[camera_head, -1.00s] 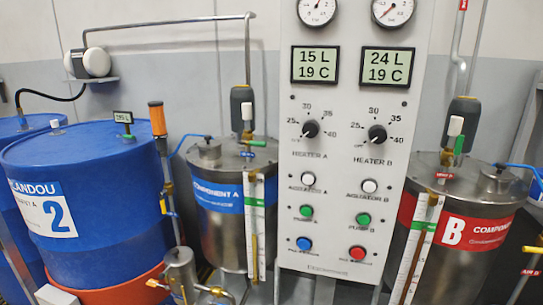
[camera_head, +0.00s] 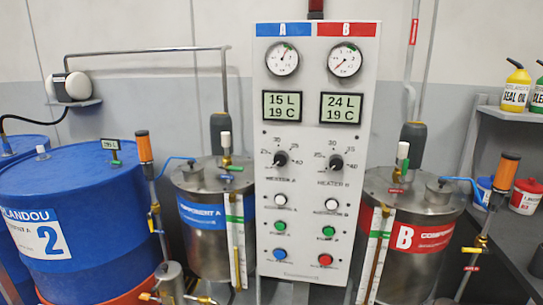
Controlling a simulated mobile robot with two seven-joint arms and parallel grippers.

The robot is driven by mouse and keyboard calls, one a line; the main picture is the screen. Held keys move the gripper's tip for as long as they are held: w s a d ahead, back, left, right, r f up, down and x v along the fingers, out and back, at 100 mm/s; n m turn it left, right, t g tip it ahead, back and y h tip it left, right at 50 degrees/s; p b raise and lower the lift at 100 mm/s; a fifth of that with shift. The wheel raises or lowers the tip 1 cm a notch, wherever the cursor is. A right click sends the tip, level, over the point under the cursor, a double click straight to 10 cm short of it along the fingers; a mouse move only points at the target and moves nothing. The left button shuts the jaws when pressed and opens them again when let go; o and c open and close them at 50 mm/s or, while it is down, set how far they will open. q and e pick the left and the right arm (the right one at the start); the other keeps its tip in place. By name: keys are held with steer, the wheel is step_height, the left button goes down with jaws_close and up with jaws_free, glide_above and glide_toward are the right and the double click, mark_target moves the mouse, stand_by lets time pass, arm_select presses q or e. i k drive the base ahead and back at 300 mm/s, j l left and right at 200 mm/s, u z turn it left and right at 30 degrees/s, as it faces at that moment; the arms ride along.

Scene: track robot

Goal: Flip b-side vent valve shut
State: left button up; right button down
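The B-side tank (camera_head: 422,262) is a steel drum with a red band marked B, right of the control panel. On its lid stands a small vent-like valve (camera_head: 403,160) with a white cap, brass body and a green handle that looks upright along the stem. A small red tag sits below it; its text is too small to read. The matching valve (camera_head: 226,155) on the A-side tank (camera_head: 207,255) has a green handle that looks roughly level, pointing right. Neither of my grippers is in view.
The control panel (camera_head: 312,225) with gauges and displays stands between the tanks. A blue drum (camera_head: 95,195) is at left. Orange-handled pumps or valves (camera_head: 503,172) stand at right, near a dark shelf (camera_head: 505,115) with bottles. Thin pipes rise behind both tanks.

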mark_target(406, 162)
steer(key=i+z, duration=0.1)
steer(key=z, duration=0.25)
steer(key=i+z, duration=0.1)
steer(key=z, duration=0.25)
steer(key=i+z, duration=0.1)
steer(key=z, duration=0.25)
